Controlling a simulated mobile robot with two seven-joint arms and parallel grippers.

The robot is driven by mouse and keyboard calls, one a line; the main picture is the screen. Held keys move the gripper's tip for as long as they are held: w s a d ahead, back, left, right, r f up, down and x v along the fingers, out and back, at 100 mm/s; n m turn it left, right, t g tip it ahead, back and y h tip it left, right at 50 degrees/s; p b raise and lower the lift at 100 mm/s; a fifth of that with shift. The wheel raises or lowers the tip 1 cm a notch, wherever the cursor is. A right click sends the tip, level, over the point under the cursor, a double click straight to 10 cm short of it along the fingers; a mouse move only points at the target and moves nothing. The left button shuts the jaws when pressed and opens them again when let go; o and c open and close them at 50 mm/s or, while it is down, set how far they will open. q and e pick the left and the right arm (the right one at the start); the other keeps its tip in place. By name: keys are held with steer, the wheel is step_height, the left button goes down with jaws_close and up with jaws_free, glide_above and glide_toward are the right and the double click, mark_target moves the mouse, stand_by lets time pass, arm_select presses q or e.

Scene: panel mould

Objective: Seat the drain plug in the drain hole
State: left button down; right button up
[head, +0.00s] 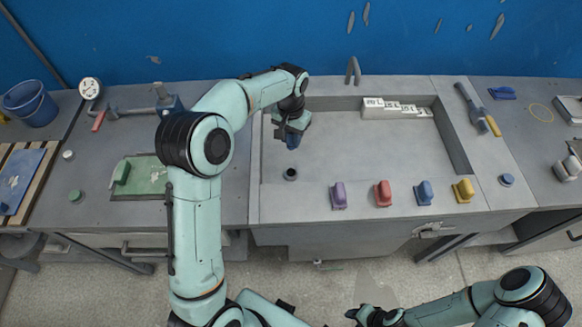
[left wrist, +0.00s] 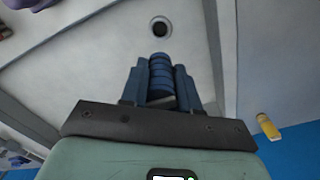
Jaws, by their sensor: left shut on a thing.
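My left gripper (head: 292,138) is inside the grey basin, behind the drain hole (head: 290,174) in the head view. In the left wrist view, its blue fingers are shut on a ribbed dark-blue drain plug (left wrist: 160,76). The plug is apart from the drain hole, a dark ringed opening that also shows in the left wrist view (left wrist: 160,27), beyond the plug's tip. The plug's height above the basin floor is hard to judge. My right gripper (head: 374,316) is low at the bottom of the head view, away from the basin; its jaws are unclear.
Purple (head: 338,195), red (head: 382,193), blue (head: 424,193) and yellow (head: 463,190) handled pieces line the basin's front ledge. A stepped white labelled block (head: 397,110) stands at the basin's back. A tap (head: 353,70) rises behind. The basin's middle floor is clear.

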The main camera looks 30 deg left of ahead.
mark_target(291, 146)
arm_select(q)
step_height(291, 146, down, 16)
steer(key=shift+r, duration=0.2)
steer(key=shift+s, duration=0.1)
steer(key=shift+f+b, duration=0.15)
steer(key=shift+b, duration=0.15)
steer(key=c, duration=0.8)
jaws_free()
step_height(291, 146, up, 12)
steer(key=shift+r+p, duration=0.2)
steer(key=shift+p, duration=0.1)
steer(key=shift+f, duration=0.1)
